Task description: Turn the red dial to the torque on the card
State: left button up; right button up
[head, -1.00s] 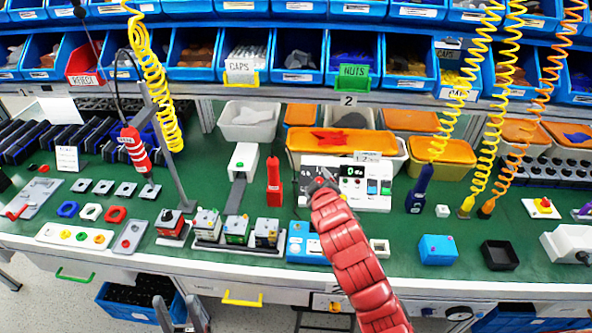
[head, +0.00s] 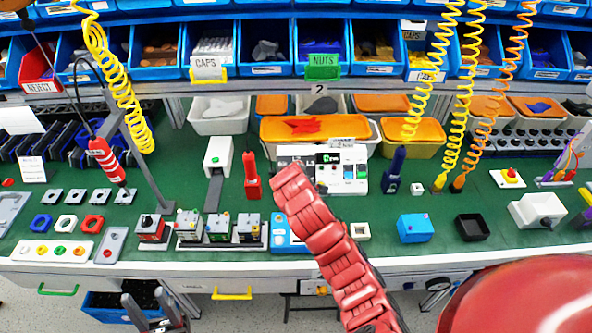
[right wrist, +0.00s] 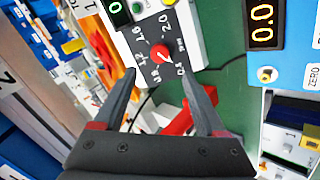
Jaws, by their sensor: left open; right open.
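The red dial (right wrist: 160,53) sits on a dark scale plate (right wrist: 140,50) with numbers around it, in the right wrist view. Its white pointer seems to face the low end of the scale, near 0.4. My right gripper (right wrist: 158,75) is open and empty, its fingertips short of the dial and on either side of it. In the head view the right gripper is hidden behind my red arm, in front of the white dial unit (head: 357,188). A small card (head: 343,143) stands above that unit; its print is too small to read surely. My left gripper (head: 143,303) is open and empty, below the table's front edge.
A red tool (head: 251,178) stands left of the unit; its red body also shows below the right fingers. A blue meter (right wrist: 288,45) reading 0.0 is beside the plate. An orange-topped bin (head: 285,128) is behind. Coiled hoses (head: 470,100) hang at right.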

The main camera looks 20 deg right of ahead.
jog(key=p+x, duration=0.2)
jog(key=x, duration=0.7)
jog(key=shift+w+f, duration=0.2)
jog(key=shift+f, duration=0.1)
grip_shut()
dwell(0.3)
